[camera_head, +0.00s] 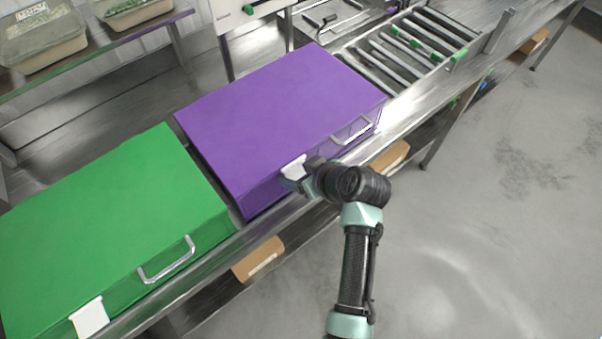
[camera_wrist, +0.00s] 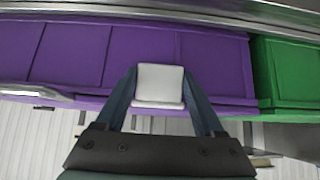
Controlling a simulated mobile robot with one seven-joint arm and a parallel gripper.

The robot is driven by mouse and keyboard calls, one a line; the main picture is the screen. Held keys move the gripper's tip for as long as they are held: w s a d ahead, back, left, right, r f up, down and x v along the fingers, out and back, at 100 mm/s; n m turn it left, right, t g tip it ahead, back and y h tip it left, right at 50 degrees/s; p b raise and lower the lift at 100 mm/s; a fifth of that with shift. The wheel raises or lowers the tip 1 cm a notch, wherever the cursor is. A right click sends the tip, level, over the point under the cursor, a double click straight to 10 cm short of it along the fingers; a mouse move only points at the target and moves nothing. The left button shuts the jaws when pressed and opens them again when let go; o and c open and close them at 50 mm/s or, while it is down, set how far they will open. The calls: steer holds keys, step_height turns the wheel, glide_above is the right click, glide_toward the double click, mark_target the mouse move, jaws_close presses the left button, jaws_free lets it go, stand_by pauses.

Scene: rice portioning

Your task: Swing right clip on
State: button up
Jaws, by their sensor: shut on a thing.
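A purple lidded box (camera_head: 270,120) stands on the metal counter, with a metal handle (camera_head: 352,131) on its front. A white clip (camera_head: 294,169) sits at the left part of its front edge. My gripper (camera_head: 297,180) is at this clip. In the wrist view the white clip (camera_wrist: 159,84) lies between the two fingers of my gripper (camera_wrist: 159,98), against the purple box (camera_wrist: 75,55). My gripper is shut on the clip. Whether the clip is fully latched cannot be told.
A green box (camera_head: 110,230) with a handle (camera_head: 167,261) and a white clip (camera_head: 89,318) stands close on the left. A roller conveyor (camera_head: 415,45) lies beyond the purple box. Cardboard pieces (camera_head: 258,259) show under the counter. The floor (camera_head: 500,200) at right is clear.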

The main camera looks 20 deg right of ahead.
steer(key=shift+w+a+r, duration=0.15)
steer(key=shift+w, duration=0.15)
